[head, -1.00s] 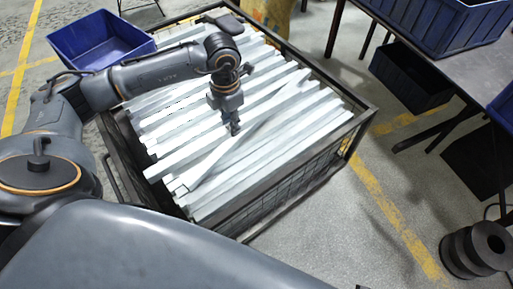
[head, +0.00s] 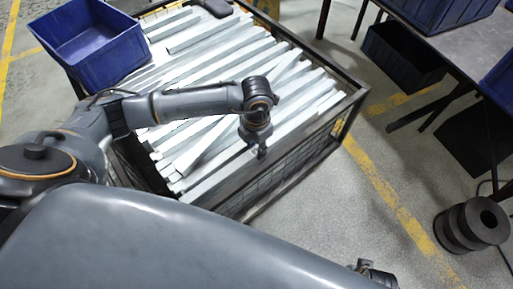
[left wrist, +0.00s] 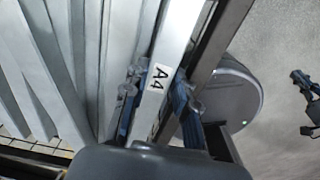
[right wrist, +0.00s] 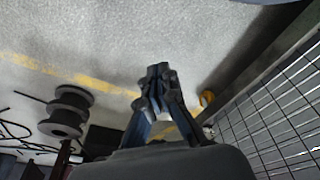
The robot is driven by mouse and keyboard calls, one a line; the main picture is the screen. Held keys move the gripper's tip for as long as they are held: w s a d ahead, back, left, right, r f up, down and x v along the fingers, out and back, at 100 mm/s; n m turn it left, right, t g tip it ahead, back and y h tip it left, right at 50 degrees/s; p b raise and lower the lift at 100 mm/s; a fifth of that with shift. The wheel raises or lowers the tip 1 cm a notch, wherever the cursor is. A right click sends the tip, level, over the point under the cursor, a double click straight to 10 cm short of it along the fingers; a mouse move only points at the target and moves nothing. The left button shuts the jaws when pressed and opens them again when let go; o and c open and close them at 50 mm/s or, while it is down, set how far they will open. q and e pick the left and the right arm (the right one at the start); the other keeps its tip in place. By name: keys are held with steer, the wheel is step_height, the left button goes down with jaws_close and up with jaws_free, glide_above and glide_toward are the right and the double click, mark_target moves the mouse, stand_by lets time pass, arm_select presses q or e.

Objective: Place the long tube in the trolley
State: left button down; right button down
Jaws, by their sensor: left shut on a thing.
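The trolley (head: 320,55) is a dark mesh-sided cage filled with pale galvanized tubes. My left gripper (head: 262,153) is over its near long side. It is shut on a pale square tube marked A4 (left wrist: 176,35), one finger on each side. The tube runs beside the trolley's dark rim (left wrist: 222,32) in the left wrist view. Whether it touches the tubes below cannot be told. My right gripper (right wrist: 158,82) has its fingertips together and looks empty, outside the mesh wall (right wrist: 275,120). In the head view it barely shows at the bottom right.
One tube lies slantwise across the others. A blue bin (head: 90,45) stands at the trolley's left far corner. A table (head: 470,50) with blue bins is at the right. A dark spool (head: 470,225) stands on the floor, with clear floor between it and the trolley.

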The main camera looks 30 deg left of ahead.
arm_select(q)
steer(key=shift+f, duration=0.3)
arm_select(e)
steer(key=shift+w+r, duration=0.1)
steer(key=shift+r, duration=0.1)
arm_select(q)
steer(key=c, duration=1.3)
jaws_free()
steer(key=shift+f, duration=0.15)
steer(key=shift+c, duration=0.2)
arm_select(e)
steer(key=shift+w+r, duration=0.1)
steer(key=shift+r, duration=0.15)
steer(key=shift+a+r, duration=0.1)
